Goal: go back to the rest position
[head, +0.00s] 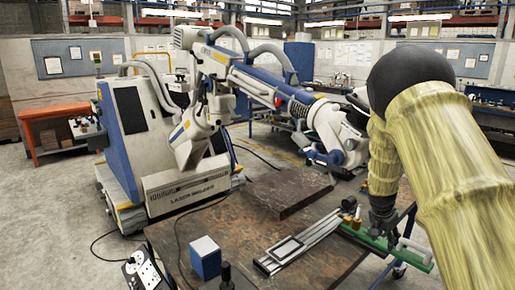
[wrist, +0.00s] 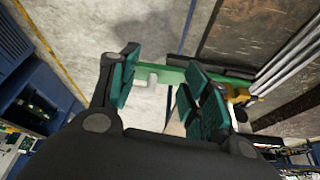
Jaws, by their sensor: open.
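My gripper (head: 384,228) is at the right side of the worktable (head: 190,225) in the head view, low over a green bar (head: 412,252). In the wrist view my gripper (wrist: 160,84) has its two dark, green-padded fingers spread apart. The green bar (wrist: 174,76) shows in the space between and beyond the fingers. A small white piece sits on the bar near the left finger. I cannot tell whether a finger touches the bar. My arm's bulky yellowish links fill the right of the head view and hide part of the table edge.
A metal rail with a frame (head: 310,238), a dark slab (head: 288,190) and a blue box (head: 206,258) are on the table. A large white-and-blue laser welder (head: 128,130) reaches its arm over the table's back.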

